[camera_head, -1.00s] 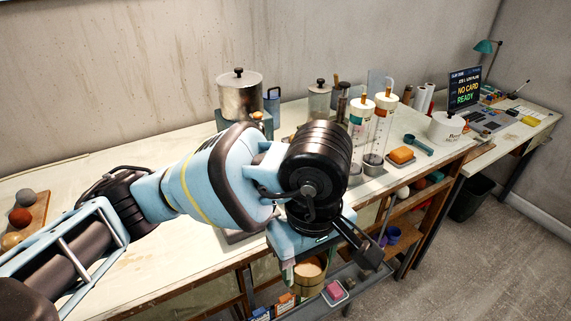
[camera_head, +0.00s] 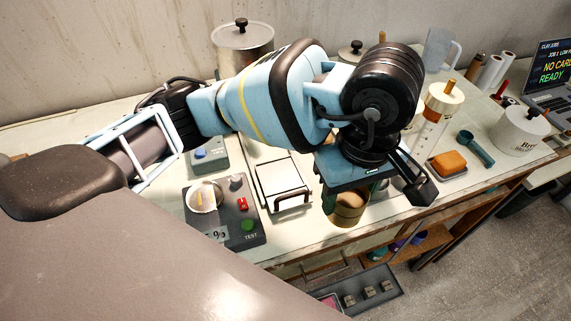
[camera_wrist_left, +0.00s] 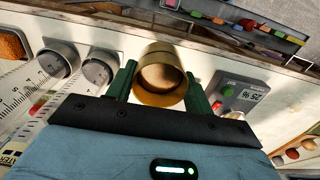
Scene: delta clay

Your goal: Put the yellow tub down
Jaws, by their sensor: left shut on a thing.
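The yellow tub (camera_head: 349,208) is a tan-yellow, open-topped round container with pale contents. My left gripper (camera_head: 347,193) is shut on it and holds it upright near the front of the bench (camera_head: 308,238). In the left wrist view the tub (camera_wrist_left: 160,88) sits between the two green fingers of my left gripper (camera_wrist_left: 159,92). The wrist hides part of the tub in the head view. I cannot tell whether its base touches the bench top. My right gripper is not in view.
Left of the tub are a flat silver plate with a handle (camera_head: 281,178) and a dark test device (camera_head: 222,236). To the right stand a clear measuring cylinder (camera_head: 428,135), an orange block (camera_head: 449,161) and a white pot (camera_head: 519,130). A metal canister (camera_head: 243,48) is behind.

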